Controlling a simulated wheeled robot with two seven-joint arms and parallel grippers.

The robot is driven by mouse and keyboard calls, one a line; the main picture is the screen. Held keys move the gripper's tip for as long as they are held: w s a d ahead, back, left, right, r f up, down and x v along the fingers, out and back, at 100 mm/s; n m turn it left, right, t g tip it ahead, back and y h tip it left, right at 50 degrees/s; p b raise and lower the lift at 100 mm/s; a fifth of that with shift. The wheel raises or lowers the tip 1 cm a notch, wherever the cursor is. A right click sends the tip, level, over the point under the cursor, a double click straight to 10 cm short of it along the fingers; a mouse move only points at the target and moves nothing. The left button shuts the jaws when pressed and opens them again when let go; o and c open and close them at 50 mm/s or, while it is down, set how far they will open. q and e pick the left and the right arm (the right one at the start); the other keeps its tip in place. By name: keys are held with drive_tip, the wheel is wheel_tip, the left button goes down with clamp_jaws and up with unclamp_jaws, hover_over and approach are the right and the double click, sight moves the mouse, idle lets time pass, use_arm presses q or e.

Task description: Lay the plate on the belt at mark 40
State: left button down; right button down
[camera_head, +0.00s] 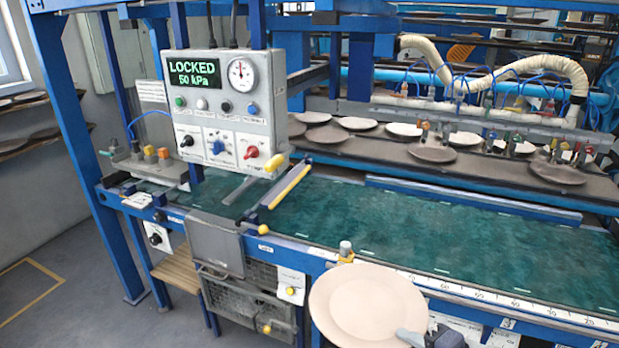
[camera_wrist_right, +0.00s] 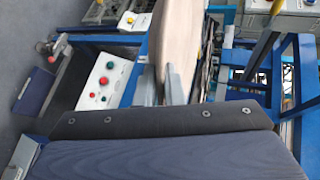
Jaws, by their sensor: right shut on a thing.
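A pale pinkish-beige round plate (camera_head: 366,298) is at the front of the machine in the head view, overlapping the belt's front edge. My right gripper (camera_head: 408,336) is shut on its lower right rim. In the right wrist view the plate (camera_wrist_right: 172,38) appears nearly edge-on between the two grey fingers (camera_wrist_right: 162,80). The green belt (camera_head: 420,225) is bare. A white scale strip (camera_head: 500,296) with small numbers runs along its front edge; the plate hides part of it, and I cannot make out mark 40. My left gripper is not in view.
A control box (camera_head: 226,112) reading "LOCKED 50 kPa" stands over the belt's left end. A yellow-edged bar (camera_head: 290,187) crosses the belt there. A knob-topped post (camera_head: 345,250) stands at the front edge behind the plate. Several plates lie on a rear conveyor (camera_head: 480,178).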

sight(404, 326)
drive_tip(key=shift+s+r, duration=0.15)
drive_tip(key=shift+w+d+f+m+h, duration=0.15)
drive_tip(key=shift+w+m+h, duration=0.05)
drive_tip(key=shift+w, duration=0.3)
drive_tip(key=shift+w+d+f+m+h, duration=0.1)
drive_tip(key=shift+w+f+m+h, duration=0.1)
drive_tip(key=shift+w, duration=0.25)
drive_tip(key=shift+w+d+f+m+t+h, duration=0.15)
drive_tip(key=shift+w+m+t+h, duration=0.1)
drive_tip(key=shift+w, duration=0.1)
drive_tip(key=shift+w+d+f+m+t+h, duration=0.1)
drive_tip(key=shift+w+f+m+t+h, duration=0.05)
drive_tip(key=shift+w+m+t+h, duration=0.15)
wheel_tip(404, 326, down, 12)
drive_tip(key=w+m+t+h, duration=0.1)
drive_tip(key=w+m+h, duration=0.1)
drive_tip(key=m+h, duration=0.3)
drive_tip(key=shift+f, duration=0.15)
drive_tip(key=shift+d+h, duration=0.1)
drive_tip(key=shift+h, duration=0.15)
